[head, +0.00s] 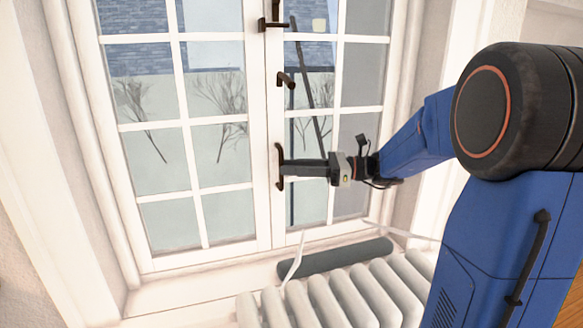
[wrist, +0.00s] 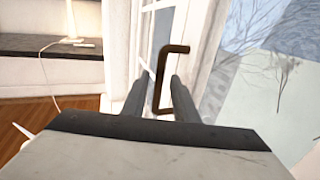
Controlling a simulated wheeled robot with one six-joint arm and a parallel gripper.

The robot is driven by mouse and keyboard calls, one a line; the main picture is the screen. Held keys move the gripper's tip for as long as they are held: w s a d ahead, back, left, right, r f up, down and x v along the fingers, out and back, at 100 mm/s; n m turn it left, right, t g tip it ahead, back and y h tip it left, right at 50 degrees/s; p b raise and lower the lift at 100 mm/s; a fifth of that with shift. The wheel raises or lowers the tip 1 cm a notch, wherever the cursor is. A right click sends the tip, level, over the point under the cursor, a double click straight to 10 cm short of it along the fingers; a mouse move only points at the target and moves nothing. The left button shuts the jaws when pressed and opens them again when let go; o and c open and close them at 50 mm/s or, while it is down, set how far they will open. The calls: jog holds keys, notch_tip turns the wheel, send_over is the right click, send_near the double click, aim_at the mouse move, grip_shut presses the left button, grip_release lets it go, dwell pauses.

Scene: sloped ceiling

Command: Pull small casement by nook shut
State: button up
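The casement window (head: 258,120) has white-framed, many-paned leaves and fills the middle of the head view. I cannot tell how far any leaf stands ajar. A dark bracket-shaped pull handle (head: 279,153) is low on the middle stiles. My gripper (head: 284,169) reaches it from the right, level with the handle. In the wrist view, the brown handle (wrist: 160,75) shows between the two grey fingers of my gripper (wrist: 158,84), which stand apart. The handle appears nearer the right finger; contact cannot be told.
A dark latch (head: 272,24) and a knob (head: 286,79) sit higher on the stiles. A white radiator (head: 345,297) and a dark grey roll (head: 335,256) are below the window. The wrist view shows a dark-topped surface (wrist: 35,46) and wooden floor (wrist: 30,112) at left.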

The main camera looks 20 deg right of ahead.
dwell(0.3)
jog(key=v, duration=1.7)
jog(key=shift+d, duration=0.2)
jog(key=shift+s, duration=0.1)
